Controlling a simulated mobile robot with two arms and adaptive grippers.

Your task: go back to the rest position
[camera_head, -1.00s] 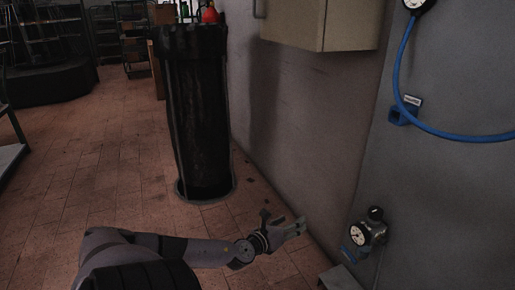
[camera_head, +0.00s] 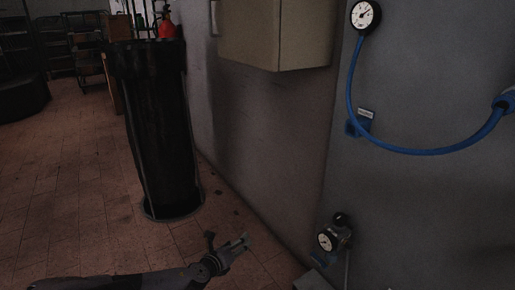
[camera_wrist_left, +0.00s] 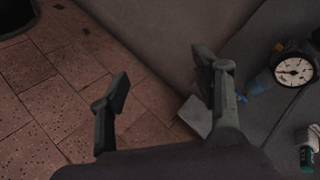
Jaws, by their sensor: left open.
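My left gripper (camera_head: 229,247) is at the bottom middle of the head view, its arm coming in from the lower left. In the left wrist view its two fingers (camera_wrist_left: 160,88) are spread apart with nothing between them. Behind them are floor tiles and the foot of the wall. A small gauge fitting (camera_head: 333,238) is on the grey panel to the right of the gripper, clearly apart from it. The gauge also shows at the right of the left wrist view (camera_wrist_left: 293,70). My right gripper is in neither view.
A tall black bin (camera_head: 160,135) stands on the tiled floor, with a red object (camera_head: 167,27) at its top. A beige wall cabinet (camera_head: 275,35) hangs above. A blue hose (camera_head: 400,148) loops from an upper gauge (camera_head: 365,16) across the panel. Open floor (camera_head: 70,190) lies left.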

